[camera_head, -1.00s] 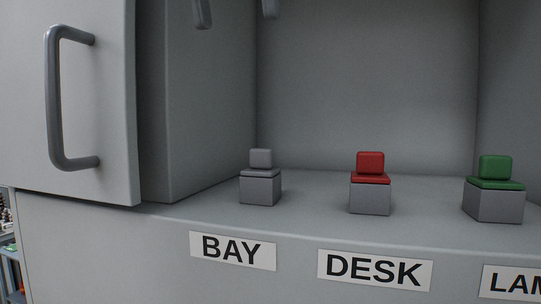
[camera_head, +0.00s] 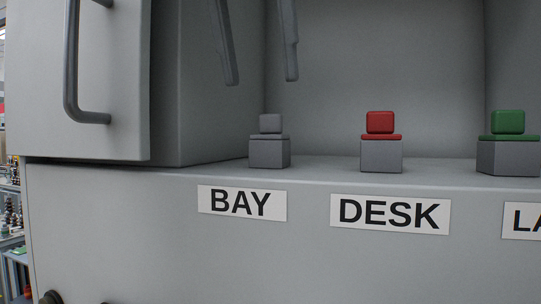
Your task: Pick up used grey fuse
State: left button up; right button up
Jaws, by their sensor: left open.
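The grey fuse (camera_head: 270,124) sits upright on a grey block-shaped holder (camera_head: 269,153) inside the open cabinet, above the label BAY (camera_head: 242,203). My left gripper (camera_head: 261,82) hangs down from the top of the view with its two fingers spread apart. It is open and empty, above the grey fuse and apart from it. Its upper part is cut off by the top edge. My right gripper is not in view.
A red fuse (camera_head: 380,123) stands right of the grey one, above the label DESK (camera_head: 390,214). A green fuse (camera_head: 507,123) stands at the far right. The open cabinet door (camera_head: 120,60) with its handle (camera_head: 72,65) is at the left.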

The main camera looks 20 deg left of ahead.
aim_at(269, 135)
pick_arm(q)
jog(key=w+f+b, duration=0.1)
jog(key=f, duration=0.1)
jog(key=w+f+b, duration=0.1)
jog(key=w+f, duration=0.1)
jog(key=shift+d+b, duration=0.15)
jog(key=shift+b, duration=0.15)
jog(key=shift+f, duration=0.25)
jog(key=shift+c, duration=0.3)
grip_shut()
